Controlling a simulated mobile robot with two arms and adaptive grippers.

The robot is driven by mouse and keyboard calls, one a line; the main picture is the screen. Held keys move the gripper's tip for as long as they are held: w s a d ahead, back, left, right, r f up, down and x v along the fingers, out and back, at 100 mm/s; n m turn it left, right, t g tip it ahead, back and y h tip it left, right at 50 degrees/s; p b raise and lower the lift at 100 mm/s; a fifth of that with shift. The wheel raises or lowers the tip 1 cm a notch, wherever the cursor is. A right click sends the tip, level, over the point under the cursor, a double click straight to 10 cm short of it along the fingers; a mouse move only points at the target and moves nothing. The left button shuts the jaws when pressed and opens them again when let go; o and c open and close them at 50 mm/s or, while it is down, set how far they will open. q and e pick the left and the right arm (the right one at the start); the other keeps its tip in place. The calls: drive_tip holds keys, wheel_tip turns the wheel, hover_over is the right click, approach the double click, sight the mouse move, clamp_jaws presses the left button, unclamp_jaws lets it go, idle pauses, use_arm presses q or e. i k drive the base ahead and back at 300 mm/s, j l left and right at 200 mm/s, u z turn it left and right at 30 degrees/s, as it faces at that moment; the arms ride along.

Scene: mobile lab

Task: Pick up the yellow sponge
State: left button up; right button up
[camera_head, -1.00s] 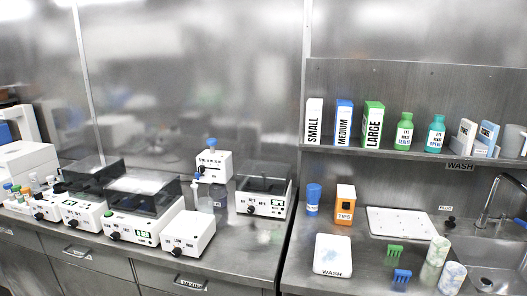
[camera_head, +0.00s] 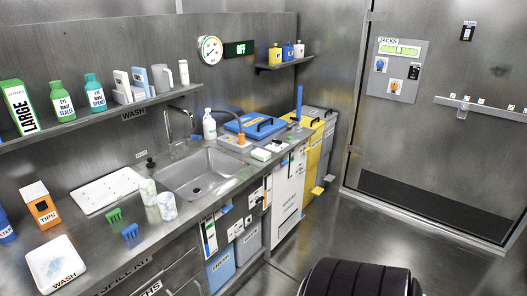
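I cannot make out a yellow sponge for certain. On the counter right of the sink (camera_head: 205,187), a small white-and-green block (camera_head: 261,155) lies near the front edge. Near it are an orange-based object (camera_head: 241,140) and a few small items too small to tell. Neither of my grippers is in view.
Patterned cylinders (camera_head: 167,206), a green comb-like rack (camera_head: 114,216) and a WASH tray (camera_head: 55,264) are on the left counter. Floor is open before the door (camera_head: 440,130).

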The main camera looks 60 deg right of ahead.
sight(259, 154)
drive_tip(key=z, duration=2)
drive_tip(key=i+l+u, duration=0.1)
drive_tip(key=i+l, duration=0.2)
drive_tip(key=i, duration=0.2)
